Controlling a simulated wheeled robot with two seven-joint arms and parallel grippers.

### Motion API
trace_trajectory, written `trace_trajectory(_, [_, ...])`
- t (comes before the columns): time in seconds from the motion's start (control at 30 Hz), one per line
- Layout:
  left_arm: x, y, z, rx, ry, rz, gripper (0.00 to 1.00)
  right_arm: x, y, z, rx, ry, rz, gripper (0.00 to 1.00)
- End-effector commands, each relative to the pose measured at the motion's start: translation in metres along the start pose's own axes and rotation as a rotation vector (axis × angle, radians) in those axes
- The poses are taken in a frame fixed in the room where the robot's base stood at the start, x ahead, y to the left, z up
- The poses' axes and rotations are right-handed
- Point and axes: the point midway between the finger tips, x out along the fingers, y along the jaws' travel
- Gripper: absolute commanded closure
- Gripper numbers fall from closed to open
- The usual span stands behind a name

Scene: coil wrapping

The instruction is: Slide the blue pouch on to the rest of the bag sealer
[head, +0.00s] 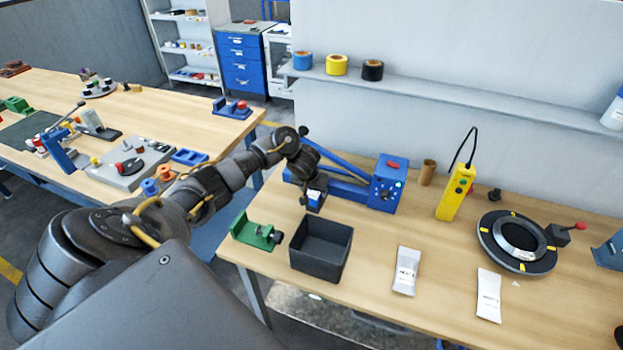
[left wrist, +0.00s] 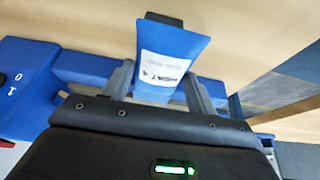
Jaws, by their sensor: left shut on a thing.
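The blue pouch (left wrist: 172,50) has a white label and a dark end strip; it also shows small in the head view (head: 316,197). My left gripper (head: 313,203) is shut on it, with one finger on each side in the left wrist view (left wrist: 160,88). The bag sealer (head: 388,186) is a blue box with a red button and a long blue arm reaching left. The gripper is at the left end of that arm. In the left wrist view blue sealer parts (left wrist: 22,85) lie behind and beside the fingers. I cannot tell whether the pouch touches the rest. My right gripper is out of view.
A dark open bin (head: 320,270) and a green fixture (head: 252,235) stand in front of the gripper. Two whitish pouches (head: 406,285) (head: 488,306) lie on the table. A yellow pendant (head: 452,200) and a black ring (head: 490,250) stand to the right.

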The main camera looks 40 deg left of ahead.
Motion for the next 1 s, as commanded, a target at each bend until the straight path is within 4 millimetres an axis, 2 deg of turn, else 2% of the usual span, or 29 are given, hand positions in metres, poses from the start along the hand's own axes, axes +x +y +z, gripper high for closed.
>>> trace_trajectory(0.4, [0.012,0.000,-0.029,-0.003,0.002,0.001,0.69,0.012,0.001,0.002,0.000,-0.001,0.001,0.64])
trace_trajectory(0.9, [0.013,0.001,-0.035,-0.001,0.003,0.001,0.69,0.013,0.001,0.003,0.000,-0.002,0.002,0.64])
trace_trajectory(0.93, [0.013,0.001,-0.034,-0.001,0.003,0.001,0.41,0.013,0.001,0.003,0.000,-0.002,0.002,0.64])
trace_trajectory(1.0, [0.013,0.000,-0.034,-0.001,0.002,0.001,0.32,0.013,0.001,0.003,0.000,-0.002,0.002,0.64])
